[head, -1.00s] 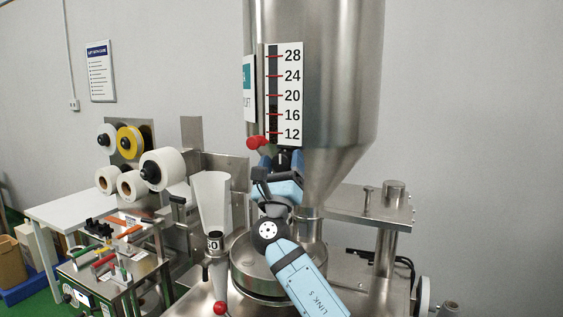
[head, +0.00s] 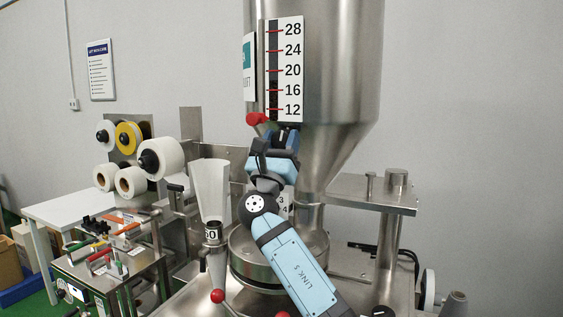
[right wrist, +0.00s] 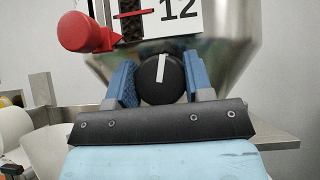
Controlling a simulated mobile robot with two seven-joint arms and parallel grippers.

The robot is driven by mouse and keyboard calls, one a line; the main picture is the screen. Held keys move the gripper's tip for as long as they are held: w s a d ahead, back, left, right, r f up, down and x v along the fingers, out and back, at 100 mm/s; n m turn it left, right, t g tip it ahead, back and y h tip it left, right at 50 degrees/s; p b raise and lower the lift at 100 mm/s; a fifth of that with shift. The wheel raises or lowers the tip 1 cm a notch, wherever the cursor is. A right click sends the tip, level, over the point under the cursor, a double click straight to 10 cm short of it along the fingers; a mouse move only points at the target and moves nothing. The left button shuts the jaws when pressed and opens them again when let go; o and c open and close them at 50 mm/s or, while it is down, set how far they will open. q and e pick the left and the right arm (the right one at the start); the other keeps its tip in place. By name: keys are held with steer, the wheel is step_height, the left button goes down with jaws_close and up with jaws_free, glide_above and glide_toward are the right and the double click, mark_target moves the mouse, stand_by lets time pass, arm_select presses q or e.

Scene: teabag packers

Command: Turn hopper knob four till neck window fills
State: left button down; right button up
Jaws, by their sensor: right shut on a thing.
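The steel hopper (head: 335,70) carries a gauge plate (head: 291,70) with red marks from 12 to 28 beside a dark window strip. The knob (right wrist: 161,78), round and black with a white pointer line, sits under the gauge in the right wrist view. The pointer stands close to upright. My right gripper (right wrist: 161,82) is shut on this knob, one blue finger on each side. In the head view my right gripper (head: 287,130) hides most of the knob. A small plate with 3 and 4 (head: 285,207) at the neck shows partly behind my arm. My left gripper is not in view.
A pale funnel (head: 209,187) and a round steel bowl rim (head: 240,262) stand near my arm. Label rolls (head: 160,160) are at the left. A steel shelf (head: 375,193) juts out at the right.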

steer(key=m+h+b, duration=0.1)
steer(key=m+g+h+b, duration=0.1)
steer(key=m+h, duration=0.1)
steer(key=m+g+h+b, duration=0.1)
steer(key=m, duration=0.1)
steer(key=shift+f+h+b, duration=0.3)
steer(key=shift+f+b, duration=0.05)
steer(key=shift+b, duration=0.05)
steer(key=shift+r+m+g+h+b, duration=0.15)
steer(key=shift+m+g+h+b, duration=0.55)
steer(key=shift+m, duration=0.6)
steer(key=shift+r+m+g+h+b, duration=0.1)
steer(key=shift+m+g+h+b, duration=0.35)
steer(key=shift+m+g+h, duration=0.65)
steer(key=shift+m, duration=0.3)
steer(key=o, duration=0.9)
